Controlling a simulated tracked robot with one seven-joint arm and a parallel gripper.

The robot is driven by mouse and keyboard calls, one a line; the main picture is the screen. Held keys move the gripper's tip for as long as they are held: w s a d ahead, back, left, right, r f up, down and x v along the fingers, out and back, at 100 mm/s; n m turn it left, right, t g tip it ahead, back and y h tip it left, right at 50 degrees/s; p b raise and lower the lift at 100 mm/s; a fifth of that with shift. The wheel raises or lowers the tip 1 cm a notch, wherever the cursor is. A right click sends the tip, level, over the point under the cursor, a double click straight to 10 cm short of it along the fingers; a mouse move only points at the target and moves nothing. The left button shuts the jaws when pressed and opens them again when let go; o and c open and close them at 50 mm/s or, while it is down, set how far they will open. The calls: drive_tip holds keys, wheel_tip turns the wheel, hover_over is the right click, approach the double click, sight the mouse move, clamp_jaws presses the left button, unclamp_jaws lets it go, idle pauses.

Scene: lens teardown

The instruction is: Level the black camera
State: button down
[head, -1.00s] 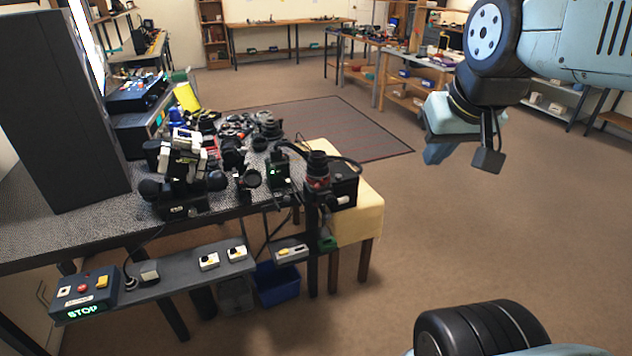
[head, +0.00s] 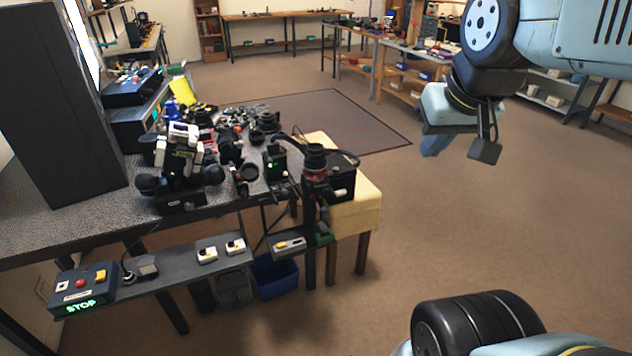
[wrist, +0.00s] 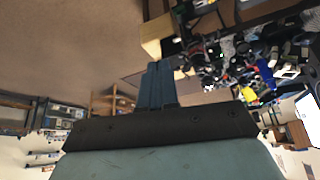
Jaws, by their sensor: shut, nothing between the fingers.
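A black boxy device (head: 341,181) with an upright dark lens (head: 315,157) beside it is at the right end of the workbench, by a yellow-topped stool. It looks like the black camera, but I cannot tell for sure, nor whether it is tilted. My gripper (head: 432,147) hangs in the air right of the bench, well apart from it. In the wrist view my gripper (wrist: 158,66) shows its blue fingers together and empty, with the bench beyond them.
The workbench (head: 60,222) is crowded with lenses and a black-and-white device (head: 180,160). A tall black panel (head: 62,110) stands at its left. A lower shelf holds a control box reading STOP (head: 82,288). The yellow-topped stool (head: 357,208) adjoins the bench. Brown floor right of it is clear.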

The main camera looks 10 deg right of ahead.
drive_tip(key=c, duration=1.8)
unclamp_jaws()
drive_tip(key=shift+o, duration=0.7)
drive_tip(key=shift+f, duration=0.1)
drive_tip(key=o, duration=0.7)
drive_tip(key=w+a+f+g+y, duration=0.4)
drive_tip(key=w+a+f+y, duration=0.1)
drive_tip(key=f, duration=0.3)
drive_tip(key=shift+w+a+f+g, duration=0.35)
drive_tip(key=shift+w+g, duration=0.05)
drive_tip(key=shift+w, duration=0.15)
drive_tip(key=w+a+f+m+y, duration=0.2)
drive_tip(key=w+f+y, duration=0.5)
drive_tip(key=w+f, duration=0.15)
drive_tip(key=m+t+h, duration=0.2)
drive_tip(key=m+t, duration=0.7)
drive_tip(key=t, duration=0.3)
approach(344, 194)
drive_tip(key=x, duration=1.1)
drive_tip(key=shift+w+a, duration=0.15)
drive_tip(key=shift+a, duration=0.05)
